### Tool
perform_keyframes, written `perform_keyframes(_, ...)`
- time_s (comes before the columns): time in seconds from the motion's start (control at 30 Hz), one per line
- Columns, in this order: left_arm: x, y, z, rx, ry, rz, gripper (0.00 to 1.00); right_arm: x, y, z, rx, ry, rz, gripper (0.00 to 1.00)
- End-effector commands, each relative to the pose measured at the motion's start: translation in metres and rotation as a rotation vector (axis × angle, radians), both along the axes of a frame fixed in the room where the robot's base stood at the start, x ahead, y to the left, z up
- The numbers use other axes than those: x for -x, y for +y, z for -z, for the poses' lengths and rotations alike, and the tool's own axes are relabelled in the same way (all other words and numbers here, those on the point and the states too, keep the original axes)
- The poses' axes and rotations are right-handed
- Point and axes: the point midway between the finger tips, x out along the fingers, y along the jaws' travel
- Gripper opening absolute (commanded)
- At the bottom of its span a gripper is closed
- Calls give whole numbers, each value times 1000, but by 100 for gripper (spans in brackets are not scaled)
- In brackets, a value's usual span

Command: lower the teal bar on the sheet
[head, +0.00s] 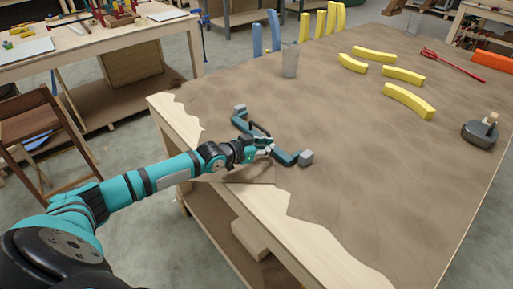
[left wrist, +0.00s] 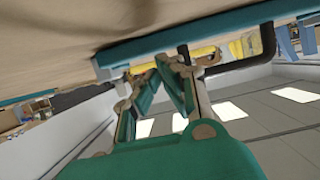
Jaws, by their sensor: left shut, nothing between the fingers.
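The teal bar (head: 284,157) with grey blocks at its ends lies on or just over the brown sheet (head: 350,140), near the table's left edge. A black curved handle (head: 260,128) shows by its middle. My left gripper (head: 264,147) is at the middle of the bar, shut and empty. In the left wrist view the bar (left wrist: 200,32) crosses the top, close beyond the left fingertips (left wrist: 165,68). I cannot tell whether they touch it. The arm hides part of the bar's middle in the head view. My right gripper is not in view.
Several yellow curved pieces (head: 408,101) lie and stand toward the back of the table. A dark pot (head: 480,133) and red tool (head: 452,66) are on the right. The sheet's middle is clear.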

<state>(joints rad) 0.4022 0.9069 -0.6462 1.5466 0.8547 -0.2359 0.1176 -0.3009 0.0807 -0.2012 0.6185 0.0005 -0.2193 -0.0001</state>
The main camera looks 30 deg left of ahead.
Motion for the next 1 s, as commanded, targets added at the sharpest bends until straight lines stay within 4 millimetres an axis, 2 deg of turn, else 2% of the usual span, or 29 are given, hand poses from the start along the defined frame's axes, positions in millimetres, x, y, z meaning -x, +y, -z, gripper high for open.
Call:
perform_keyframes(0.3, 53, 18, -19, -5, 6, 2, 0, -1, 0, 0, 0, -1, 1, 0)
perform_keyframes(0.5, 80, 28, -30, -3, 5, 0, 0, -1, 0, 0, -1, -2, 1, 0)
perform_keyframes(0.73, 96, 34, -38, -3, 3, -1, 0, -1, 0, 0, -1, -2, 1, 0)
perform_keyframes(1.0, 100, 34, -41, 0, 1, 1, 0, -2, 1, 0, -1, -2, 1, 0)
